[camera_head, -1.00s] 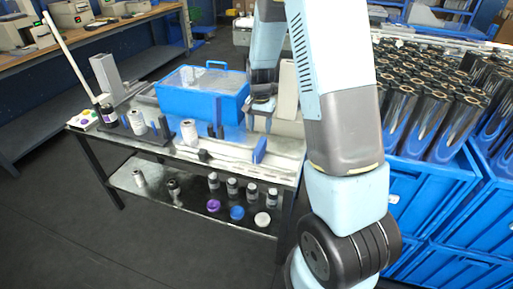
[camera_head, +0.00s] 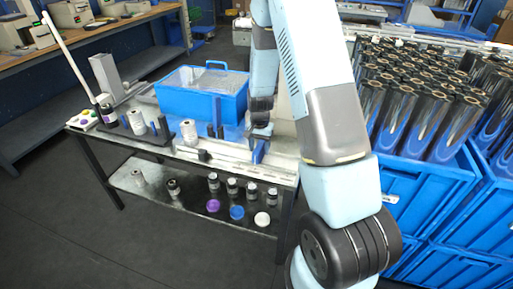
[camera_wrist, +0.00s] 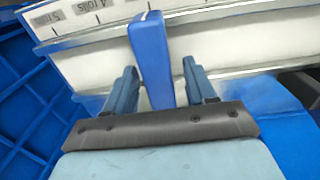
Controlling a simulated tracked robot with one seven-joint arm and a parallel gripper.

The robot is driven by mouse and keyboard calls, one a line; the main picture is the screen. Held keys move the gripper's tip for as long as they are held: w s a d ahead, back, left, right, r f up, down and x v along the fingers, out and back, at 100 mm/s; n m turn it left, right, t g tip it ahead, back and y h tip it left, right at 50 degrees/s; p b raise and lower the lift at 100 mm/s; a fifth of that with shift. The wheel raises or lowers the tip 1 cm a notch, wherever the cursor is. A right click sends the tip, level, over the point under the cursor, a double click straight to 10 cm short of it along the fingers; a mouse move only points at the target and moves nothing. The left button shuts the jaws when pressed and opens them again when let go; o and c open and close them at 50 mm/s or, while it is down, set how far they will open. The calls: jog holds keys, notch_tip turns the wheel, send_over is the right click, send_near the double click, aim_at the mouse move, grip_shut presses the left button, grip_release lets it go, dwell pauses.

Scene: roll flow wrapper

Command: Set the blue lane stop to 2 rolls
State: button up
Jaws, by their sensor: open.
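The blue lane stop (camera_wrist: 150,55) is an upright blue plate standing across the pale lane in the wrist view. In the head view the stop (camera_head: 259,152) is at the right part of the bench top. My gripper (camera_wrist: 161,78) is open, with one finger on each side of the stop and visible gaps between. In the head view my gripper (camera_head: 262,130) is right at the stop. The white scale strip (camera_wrist: 100,12) shows "5 rolls" and "4 rolls" to the left of the stop. The mark at the stop itself cannot be read.
White rolls (camera_head: 189,131) and dark posts stand to the left. Jars and coloured lids sit on the lower shelf (camera_head: 150,187). Blue crates (camera_head: 425,185) of dark tubes stand close on the right.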

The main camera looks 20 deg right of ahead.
jog(key=shift+c, duration=0.4)
grip_shut()
jog(key=shift+w, duration=0.15)
